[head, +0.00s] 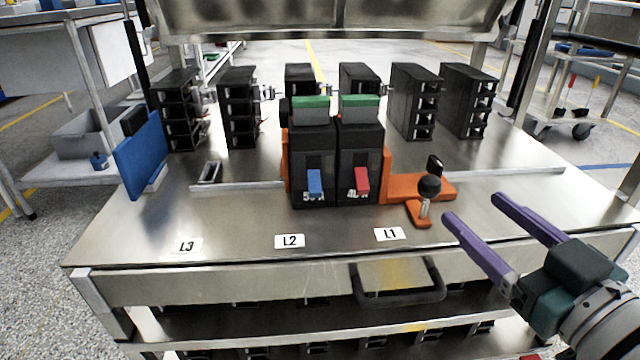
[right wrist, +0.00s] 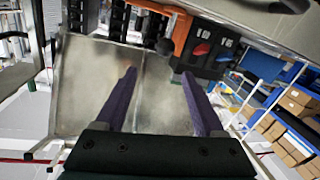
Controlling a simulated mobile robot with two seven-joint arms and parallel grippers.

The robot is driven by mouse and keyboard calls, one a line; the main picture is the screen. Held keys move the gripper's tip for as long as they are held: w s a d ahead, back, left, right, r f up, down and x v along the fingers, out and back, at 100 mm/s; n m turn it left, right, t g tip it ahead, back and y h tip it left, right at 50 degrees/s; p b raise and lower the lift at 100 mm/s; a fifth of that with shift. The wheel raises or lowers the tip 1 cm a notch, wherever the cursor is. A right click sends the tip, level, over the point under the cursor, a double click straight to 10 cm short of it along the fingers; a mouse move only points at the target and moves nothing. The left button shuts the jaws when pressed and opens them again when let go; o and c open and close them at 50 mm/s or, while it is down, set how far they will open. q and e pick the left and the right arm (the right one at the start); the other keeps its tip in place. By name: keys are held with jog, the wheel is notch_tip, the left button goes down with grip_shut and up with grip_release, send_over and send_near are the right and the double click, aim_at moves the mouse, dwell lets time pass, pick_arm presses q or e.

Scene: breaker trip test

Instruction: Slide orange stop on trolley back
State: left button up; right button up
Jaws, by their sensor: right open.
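The orange stop (head: 431,190) sits on the metal trolley top (head: 240,220), against the right side of two black breakers. It has a black round knob (head: 429,186) on a pin at its front. The breakers carry a blue lever (head: 314,184) and a red lever (head: 361,181). My right gripper (head: 472,206) is open and empty, with purple fingers, to the right of and nearer than the stop. In the right wrist view the orange stop (right wrist: 181,30) and its knob (right wrist: 164,46) lie beyond the open fingers (right wrist: 158,74). My left gripper is not in view.
Several black breaker units (head: 415,100) stand along the back. A rail (head: 510,174) crosses the top on both sides of the stop. A blue panel (head: 142,155) stands at the left edge.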

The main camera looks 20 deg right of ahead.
aim_at(436, 194)
jog(key=w+b, duration=0.1)
jog(key=w, duration=0.2)
jog(key=w+f+b, duration=0.1)
jog(key=w+b, duration=0.1)
jog(key=w, duration=0.1)
jog(key=w+f+b, duration=0.1)
jog(key=w, duration=0.2)
jog(key=shift+w, duration=0.15)
jog(key=shift+w+b, duration=0.3)
jog(key=shift+w, duration=0.15)
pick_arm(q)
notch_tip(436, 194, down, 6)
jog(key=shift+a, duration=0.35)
pick_arm(e)
jog(key=c, duration=1.1)
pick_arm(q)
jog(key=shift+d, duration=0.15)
pick_arm(e)
grip_shut()
